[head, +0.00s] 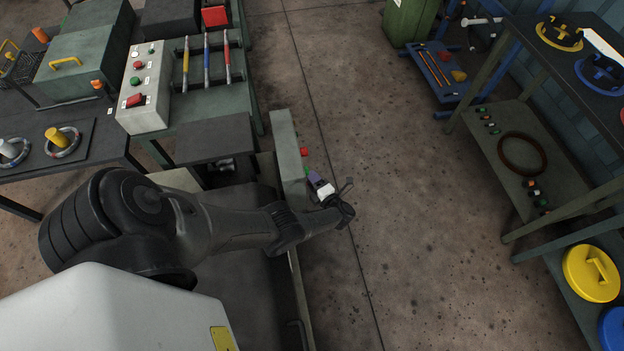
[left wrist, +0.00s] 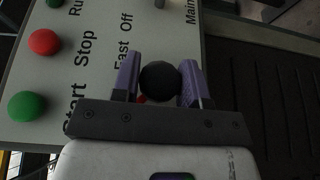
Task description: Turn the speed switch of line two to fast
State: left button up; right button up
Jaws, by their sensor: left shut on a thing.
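My left gripper (head: 322,190) is at the front of a narrow grey control box (head: 285,135) in the head view. In the left wrist view its two purple fingers (left wrist: 159,86) are shut on a round black knob (left wrist: 160,76), one finger on each side. The knob sits beside the printed words "Fast" and "Off" on the grey panel (left wrist: 105,30). A bit of red shows beside the knob, mostly hidden by it and a finger. The pointing direction of the switch and the line number cannot be read. My right gripper is not in view.
The panel also carries a green button (left wrist: 27,106) by "Start" and a red button (left wrist: 44,42) by "Stop". A bench console (head: 145,85) with coloured levers stands to the left. Shelves (head: 520,150) stand at the right. The floor between is clear.

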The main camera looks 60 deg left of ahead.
pick_arm(q)
jog(key=shift+d+h, duration=0.2)
jog(key=shift+h, duration=0.2)
jog(key=shift+a+r+m+h+p, duration=0.15)
jog(key=shift+m+h+p, duration=0.25)
jog(key=shift+h+p, duration=0.5)
jog(key=h+p, duration=0.2)
jog(key=p, duration=0.1)
jog(key=m+h+p, duration=0.1)
jog(key=h+p, duration=0.2)
jog(key=shift+r+m+p, duration=0.1)
jog(key=shift+m+p, duration=0.2)
jog(key=shift+p, duration=0.05)
jog(key=shift+g+h+p, duration=0.3)
jog(key=shift+h+p, duration=0.25)
jog(key=shift+h, duration=0.45)
jog(key=shift+m+h+p, duration=0.35)
jog(key=shift+m+h, duration=0.05)
jog(key=shift+h, duration=0.4)
jog(key=shift+f+g+h, duration=0.25)
jog(key=shift+g+h, duration=0.05)
jog(key=shift+h, duration=0.5)
jog(key=shift+f+m+g+h+b, duration=0.1)
jog(key=shift+m+g+h+b, duration=0.35)
jog(key=shift+h, duration=0.75)
jog(key=shift+h+b, duration=0.45)
jog(key=shift+h, duration=0.05)
